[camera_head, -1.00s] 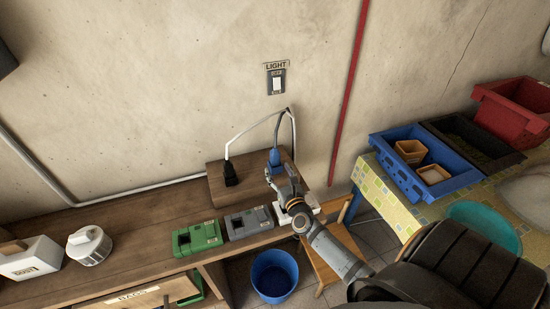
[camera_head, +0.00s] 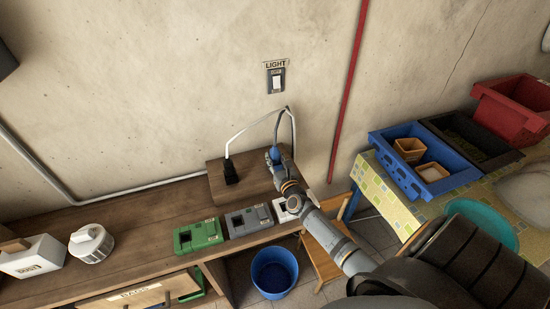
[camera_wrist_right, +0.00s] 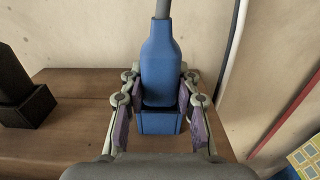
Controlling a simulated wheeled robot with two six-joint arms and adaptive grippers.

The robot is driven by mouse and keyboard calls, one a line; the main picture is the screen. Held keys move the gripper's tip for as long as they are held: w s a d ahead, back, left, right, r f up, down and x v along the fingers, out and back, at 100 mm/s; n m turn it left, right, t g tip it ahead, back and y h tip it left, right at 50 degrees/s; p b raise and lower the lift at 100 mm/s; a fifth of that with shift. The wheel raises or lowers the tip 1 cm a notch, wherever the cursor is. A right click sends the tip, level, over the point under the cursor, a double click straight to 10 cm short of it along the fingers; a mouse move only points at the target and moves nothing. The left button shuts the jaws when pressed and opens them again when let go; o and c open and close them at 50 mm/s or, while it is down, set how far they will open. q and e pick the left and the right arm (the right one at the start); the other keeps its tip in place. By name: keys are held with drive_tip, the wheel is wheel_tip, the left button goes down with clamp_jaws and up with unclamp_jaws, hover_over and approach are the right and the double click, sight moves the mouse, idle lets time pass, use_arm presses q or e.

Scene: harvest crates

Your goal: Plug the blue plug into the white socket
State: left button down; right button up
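The blue plug (camera_head: 274,154) stands upright at the wooden block by the wall, with a cord rising from it. In the right wrist view the blue plug (camera_wrist_right: 161,65) sits in a blue holder (camera_wrist_right: 158,122). My right gripper (camera_head: 272,160) is at the plug. Its fingers (camera_wrist_right: 160,95) are on either side of the plug, and a gap shows at least on the left, so it looks open. The white socket (camera_head: 281,212) is at the bench's right end, partly hidden by my right arm. My left gripper is not in view.
A black plug (camera_head: 230,172) stands left of the blue one. Green (camera_head: 197,236) and grey (camera_head: 248,221) sockets sit left of the white socket. A blue bucket (camera_head: 273,274) and wooden stool (camera_head: 325,262) are below. A table with crates (camera_head: 420,165) is at right.

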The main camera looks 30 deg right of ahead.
sight(276, 155)
clamp_jaws()
drive_tip(key=shift+r, duration=0.3)
wheel_tip(276, 155, up, 2)
drive_tip(key=shift+w+r+p, duration=0.1)
drive_tip(key=shift+r+p, duration=0.15)
drive_tip(key=shift+p, duration=0.75)
drive_tip(key=s+r+p, duration=0.4)
drive_tip(key=s+r, duration=0.6)
drive_tip(key=s, duration=0.4)
drive_tip(key=shift+d, duration=0.15)
